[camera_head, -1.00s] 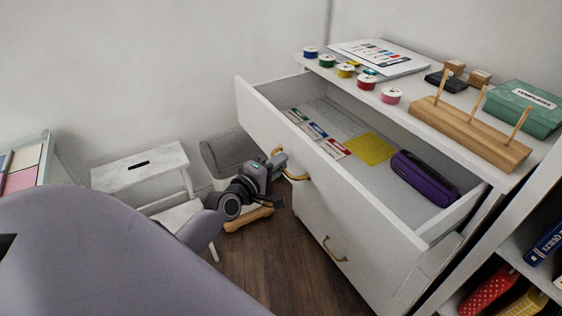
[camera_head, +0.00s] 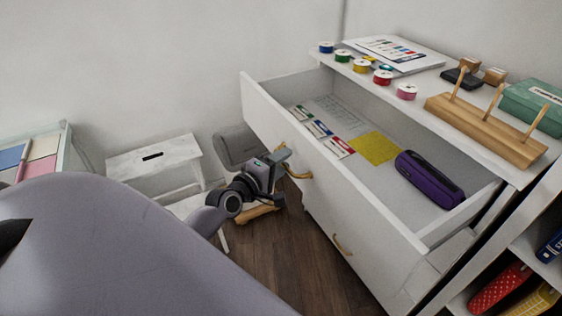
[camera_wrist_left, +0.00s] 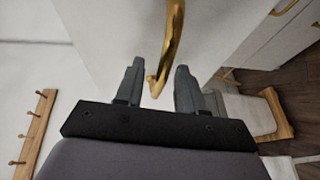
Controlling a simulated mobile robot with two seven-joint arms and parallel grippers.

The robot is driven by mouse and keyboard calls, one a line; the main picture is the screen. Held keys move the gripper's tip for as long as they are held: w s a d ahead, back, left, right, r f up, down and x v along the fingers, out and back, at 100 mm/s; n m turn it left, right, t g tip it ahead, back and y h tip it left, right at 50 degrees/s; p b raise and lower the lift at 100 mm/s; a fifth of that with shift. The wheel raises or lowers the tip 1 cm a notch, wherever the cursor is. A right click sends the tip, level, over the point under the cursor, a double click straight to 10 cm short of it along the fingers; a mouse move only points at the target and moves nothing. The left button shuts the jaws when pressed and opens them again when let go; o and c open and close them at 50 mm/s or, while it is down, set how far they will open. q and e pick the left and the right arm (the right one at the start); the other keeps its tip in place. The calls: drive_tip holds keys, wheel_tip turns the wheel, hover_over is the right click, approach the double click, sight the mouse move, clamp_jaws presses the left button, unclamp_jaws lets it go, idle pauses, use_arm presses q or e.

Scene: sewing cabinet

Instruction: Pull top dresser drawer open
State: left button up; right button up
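The white dresser's top drawer (camera_head: 360,208) stands well open, its inside visible from above. Its curved gold handle (camera_head: 298,175) is on the front face. My left gripper (camera_head: 280,158) is at this handle, at the handle's far end. In the left wrist view the gold handle (camera_wrist_left: 173,40) runs down between the two dark fingers of the left gripper (camera_wrist_left: 158,70). The fingers stand apart on either side of it, with gaps showing. My right gripper is not in view.
The drawer holds a purple case (camera_head: 428,180), a yellow sheet (camera_head: 376,148) and small cards. Thread spools, a wooden peg rack (camera_head: 485,132) and a green box (camera_head: 535,105) stand on the dresser top. A white step stool (camera_head: 150,158) is at left. Wooden floor (camera_head: 290,250) shows between.

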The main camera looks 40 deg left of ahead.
use_arm(q)
drive_tip(key=s, duration=0.7)
drive_tip(key=shift+r, duration=0.4)
drive_tip(key=shift+s, duration=0.1)
idle(0.4)
drive_tip(key=s+d+f+m+g+h+p, duration=0.1)
drive_tip(key=s+d+f+m, duration=0.4)
drive_tip(key=m, duration=0.5)
drive_tip(key=s+d+f+m+g+h+p, duration=0.1)
drive_tip(key=s+d+f+m+g+p, duration=0.3)
drive_tip(key=s+d+m, duration=0.5)
drive_tip(key=s+d+f+g, duration=0.1)
drive_tip(key=d, duration=0.2)
drive_tip(key=shift+m, duration=0.4)
drive_tip(key=shift+r, duration=0.1)
idle(0.6)
